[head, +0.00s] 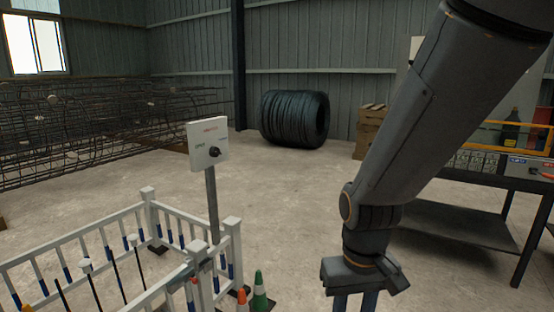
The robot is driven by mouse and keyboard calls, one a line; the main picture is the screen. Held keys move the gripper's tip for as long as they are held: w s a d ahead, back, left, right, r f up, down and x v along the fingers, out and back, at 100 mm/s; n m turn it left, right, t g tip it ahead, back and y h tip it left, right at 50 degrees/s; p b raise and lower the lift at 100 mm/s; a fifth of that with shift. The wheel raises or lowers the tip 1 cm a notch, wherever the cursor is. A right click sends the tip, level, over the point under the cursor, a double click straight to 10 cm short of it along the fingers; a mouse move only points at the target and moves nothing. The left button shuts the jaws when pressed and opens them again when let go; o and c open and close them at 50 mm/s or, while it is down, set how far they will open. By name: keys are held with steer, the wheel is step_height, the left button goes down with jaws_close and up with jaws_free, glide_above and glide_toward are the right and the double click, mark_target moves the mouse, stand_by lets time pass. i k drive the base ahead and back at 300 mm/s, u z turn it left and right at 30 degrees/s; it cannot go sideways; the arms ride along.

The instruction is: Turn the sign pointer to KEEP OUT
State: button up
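The sign (208,143) is a white square board on a grey post (212,205), left of centre. It has small red lettering at the top, green lettering at the left and some faint lettering at the right, all too small to read surely. A black knob-like pointer (214,152) sits near the middle of its face; which word it points at cannot be told. My gripper (355,303) hangs at the bottom edge, right of the sign and well apart from it. Its fingertips are cut off by the frame, so its opening is unclear.
A white fence (75,243) encloses the area around the foot of the post. Orange (242,298) and green (260,290) cones stand beside it. A dark workbench (460,222) is at right. A rebar cage (90,125) and a black coil (295,118) lie behind. The middle floor is clear.

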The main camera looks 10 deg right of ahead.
mark_target(214, 151)
steer(key=z, duration=1.1)
steer(key=i, duration=0.8)
steer(key=u, duration=0.45)
steer(key=i, duration=0.65)
steer(key=u, duration=1)
steer(key=i, duration=0.3)
steer(key=u, duration=0.3)
